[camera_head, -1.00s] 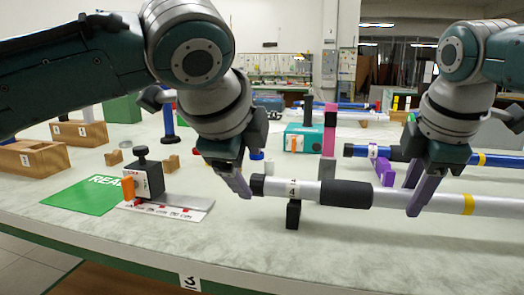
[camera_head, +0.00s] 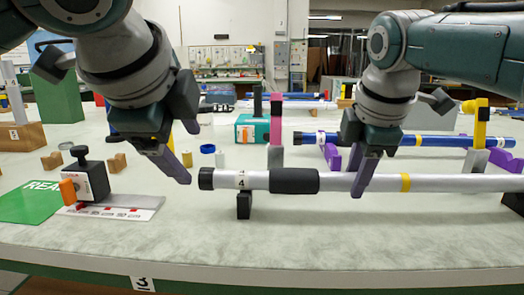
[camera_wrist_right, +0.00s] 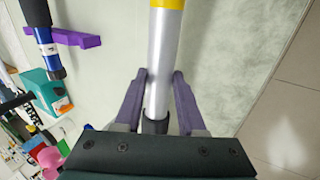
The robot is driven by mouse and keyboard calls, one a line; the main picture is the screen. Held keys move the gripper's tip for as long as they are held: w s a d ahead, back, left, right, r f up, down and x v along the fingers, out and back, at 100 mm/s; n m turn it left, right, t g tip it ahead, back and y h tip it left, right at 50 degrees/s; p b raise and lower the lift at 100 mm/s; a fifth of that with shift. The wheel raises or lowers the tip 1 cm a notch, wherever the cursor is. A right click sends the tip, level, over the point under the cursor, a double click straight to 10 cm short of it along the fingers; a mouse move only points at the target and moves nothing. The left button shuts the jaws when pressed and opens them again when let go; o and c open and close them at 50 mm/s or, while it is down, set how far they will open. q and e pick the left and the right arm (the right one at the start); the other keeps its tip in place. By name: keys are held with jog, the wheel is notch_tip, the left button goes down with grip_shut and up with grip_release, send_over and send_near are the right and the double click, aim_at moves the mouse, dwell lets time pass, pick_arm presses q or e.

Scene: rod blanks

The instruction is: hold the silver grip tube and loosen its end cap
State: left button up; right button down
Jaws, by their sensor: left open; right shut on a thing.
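The silver grip tube (camera_head: 338,182) lies level across the right half of the head view. It has a black end cap (camera_head: 206,178) at its left end, a "4" label, a black foam sleeve (camera_head: 294,180) and a yellow band. My right gripper (camera_head: 366,172) is shut on the tube between sleeve and band. In the right wrist view the silver tube (camera_wrist_right: 163,60) runs between its two purple fingers (camera_wrist_right: 158,100). My left gripper (camera_head: 178,166) is open and empty, just left of the cap, apparently apart from it. The depth between them is hard to judge.
A black support (camera_head: 244,205) stands under the tube's left part. A black gauge block (camera_head: 86,181) on a marked plate and a green mat (camera_head: 30,203) are at left. Behind the tube are a blue tube (camera_head: 420,140) and a teal box (camera_head: 251,128). The table front is clear.

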jog(key=shift+f+b, duration=0.3)
jog(key=shift+f, duration=0.15)
jog(key=shift+c, duration=2.1)
grip_release()
